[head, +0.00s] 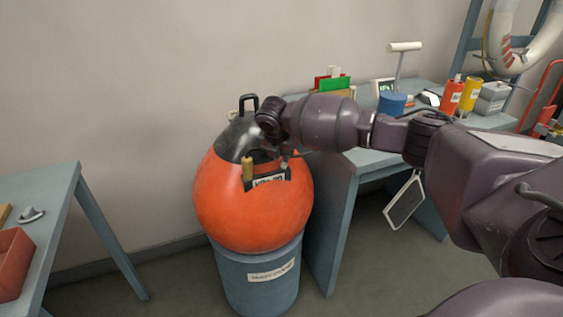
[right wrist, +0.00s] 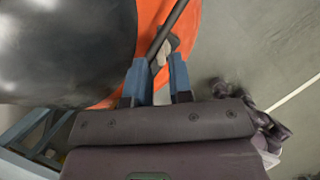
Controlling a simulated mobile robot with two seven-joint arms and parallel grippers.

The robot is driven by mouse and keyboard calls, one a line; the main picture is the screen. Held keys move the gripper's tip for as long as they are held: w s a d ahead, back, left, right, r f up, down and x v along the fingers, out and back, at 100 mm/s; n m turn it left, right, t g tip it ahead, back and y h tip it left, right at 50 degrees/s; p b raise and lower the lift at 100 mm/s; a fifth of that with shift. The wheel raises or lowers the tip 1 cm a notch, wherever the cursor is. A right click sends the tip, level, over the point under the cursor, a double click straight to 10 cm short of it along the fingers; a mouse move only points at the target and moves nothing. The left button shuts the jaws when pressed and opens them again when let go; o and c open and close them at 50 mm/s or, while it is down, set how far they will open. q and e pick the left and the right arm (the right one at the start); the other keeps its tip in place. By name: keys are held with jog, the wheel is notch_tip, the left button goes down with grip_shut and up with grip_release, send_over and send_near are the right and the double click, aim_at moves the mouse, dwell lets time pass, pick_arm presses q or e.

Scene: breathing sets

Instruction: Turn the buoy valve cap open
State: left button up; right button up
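The orange buoy (head: 240,215) with a black top (head: 237,137) and a black handle sits upright on a blue-grey drum. A small brass-coloured cylinder (head: 247,172) and a white label (head: 268,181) show on its front. My right gripper (head: 283,160) is at the buoy's upper right side, largely hidden by my own wrist. In the right wrist view, its two blue fingers (right wrist: 159,68) stand apart, pointing at the orange surface. A small grey-beige piece (right wrist: 166,47), possibly the valve cap, lies at and between the fingertips beside a dark bar. Contact cannot be told. My left gripper is not in view.
The blue-grey drum (head: 257,289) stands on the floor. A desk (head: 345,165) with bottles, a lamp and boxes is right of the buoy. Another table (head: 45,190) with a red bin (head: 12,262) is at left. Free floor lies between that table and the drum.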

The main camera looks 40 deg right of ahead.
jog(key=shift+b+x, duration=0.3)
jog(key=shift+x, duration=1.35)
jog(key=shift+r, duration=0.1)
jog(key=shift+c, duration=0.3)
grip_shut()
